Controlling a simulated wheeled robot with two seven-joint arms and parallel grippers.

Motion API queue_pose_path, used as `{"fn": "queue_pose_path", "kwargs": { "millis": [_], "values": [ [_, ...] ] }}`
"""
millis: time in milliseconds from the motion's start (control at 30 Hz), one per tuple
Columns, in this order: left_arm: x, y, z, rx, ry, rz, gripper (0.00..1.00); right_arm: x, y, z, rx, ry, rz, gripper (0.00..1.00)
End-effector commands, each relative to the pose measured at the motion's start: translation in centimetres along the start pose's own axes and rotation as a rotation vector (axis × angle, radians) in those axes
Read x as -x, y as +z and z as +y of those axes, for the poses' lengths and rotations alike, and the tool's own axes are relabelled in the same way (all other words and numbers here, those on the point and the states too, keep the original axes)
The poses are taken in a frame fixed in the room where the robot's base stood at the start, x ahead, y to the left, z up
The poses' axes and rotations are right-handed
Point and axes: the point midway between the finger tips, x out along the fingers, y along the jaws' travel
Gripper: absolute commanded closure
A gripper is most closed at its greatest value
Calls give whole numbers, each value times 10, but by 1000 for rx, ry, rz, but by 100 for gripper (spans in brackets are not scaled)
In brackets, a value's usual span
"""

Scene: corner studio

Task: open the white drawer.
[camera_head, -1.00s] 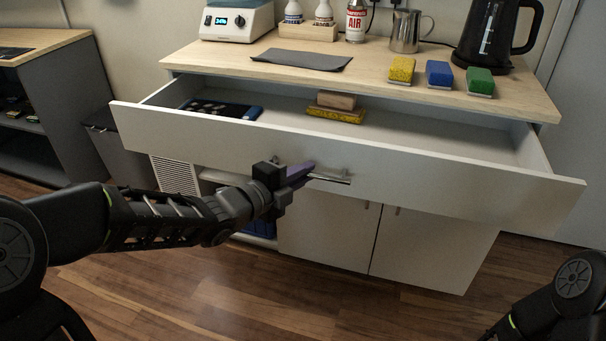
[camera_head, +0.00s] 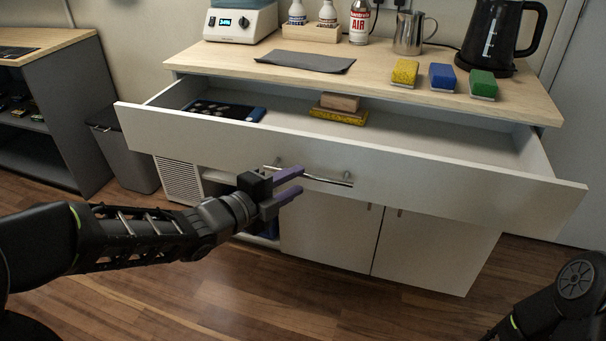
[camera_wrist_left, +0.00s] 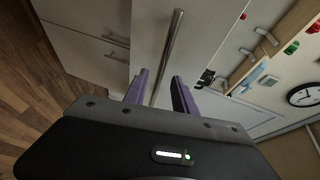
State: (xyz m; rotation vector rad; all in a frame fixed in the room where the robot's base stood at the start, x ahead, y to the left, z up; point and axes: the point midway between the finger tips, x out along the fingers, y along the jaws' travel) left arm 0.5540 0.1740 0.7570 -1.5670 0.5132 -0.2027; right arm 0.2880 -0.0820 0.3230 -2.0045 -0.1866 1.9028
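The white drawer (camera_head: 430,176) of the workbench cabinet stands pulled out, its inside visible from above. Its metal bar handle (camera_head: 325,181) runs across the front panel; it also shows in the left wrist view (camera_wrist_left: 172,45). My left gripper (camera_head: 297,182) is open in front of the drawer, its purple fingers apart and empty. In the left wrist view the fingers (camera_wrist_left: 160,88) point toward the handle, whose lower end appears between them. The handle looks free of the grip. Of my right arm, only a link shows at the lower right; its gripper is out of view.
Inside the drawer lie a dark blue-edged case (camera_head: 222,111) and a yellow sponge block (camera_head: 338,116). The wooden worktop (camera_head: 300,85) holds a kettle (camera_head: 497,35), a metal mug (camera_head: 409,32) and several coloured sponges. Cabinet doors (camera_head: 330,230) sit below. The wooden floor in front is clear.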

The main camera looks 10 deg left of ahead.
Motion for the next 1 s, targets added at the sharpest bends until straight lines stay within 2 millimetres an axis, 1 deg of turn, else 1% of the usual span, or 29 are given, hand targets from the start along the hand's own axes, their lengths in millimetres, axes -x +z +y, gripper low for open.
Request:
{"fn": "queue_pose_path", "kwargs": {
  "millis": [33, 100, 233, 333, 767, 867, 967, 1000],
  "values": [
    [10, 0, -2, 2, -1, -3, 67, 4, 1, -2, 1, -1, -2, 60],
    [20, 1, -2, 2, -1, -3, 67, 6, 2, -3, 2, -2, -4, 60],
    [31, 0, -1, 1, -1, 0, 67, 7, 2, -5, 4, -3, -6, 60],
    [34, 0, 0, 2, -1, 0, 67, 7, 3, -5, 4, -3, -6, 60],
    [33, 0, 0, 9, 0, 1, 67, 7, 2, -4, 4, -3, -6, 60],
    [33, 0, 1, 58, 4, -2, 67, 7, 2, -4, 3, -3, -6, 60],
    [33, 8, 4, 203, 10, -37, 67, 7, 2, -4, 3, -3, -6, 60],
    [33, 14, 4, 293, 8, -61, 67, 7, 2, -4, 3, -3, -6, 60]
  ]
}}
